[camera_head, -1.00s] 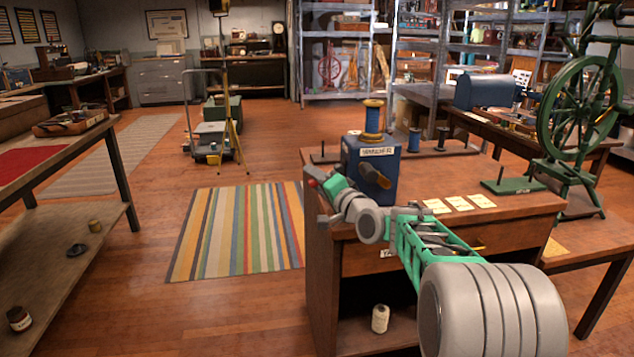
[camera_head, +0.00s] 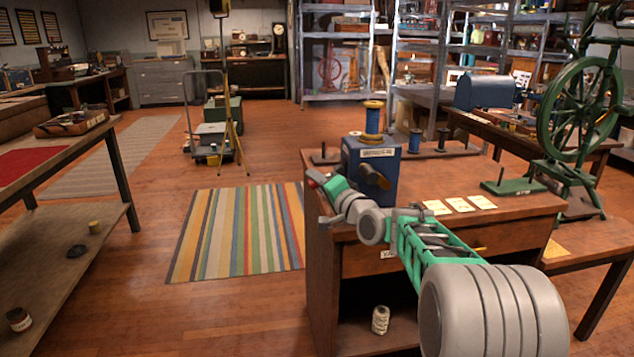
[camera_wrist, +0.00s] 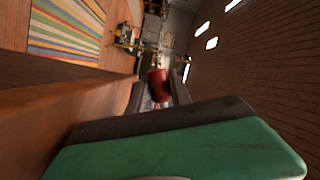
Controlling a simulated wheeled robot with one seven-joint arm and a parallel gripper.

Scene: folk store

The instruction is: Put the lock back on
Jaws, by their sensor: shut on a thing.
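My gripper (camera_head: 317,178) is at the front left of the blue winder box (camera_head: 358,163), over the left end of the wooden cabinet top. It is shut on a small red piece (camera_head: 311,172), which also shows between the fingers in the wrist view (camera_wrist: 158,88). I cannot tell for sure whether this red piece is the lock. The winder box carries a blue spool (camera_head: 372,120) upright on top and a dark crank handle (camera_head: 375,178) on its front right. My arm hides part of the cabinet top and the lower left of the box.
Paper cards (camera_head: 460,204) lie on the cabinet top (camera_head: 510,208). A green spinning wheel (camera_head: 580,110) stands at the right. A white spool (camera_head: 380,320) sits on the lower shelf.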

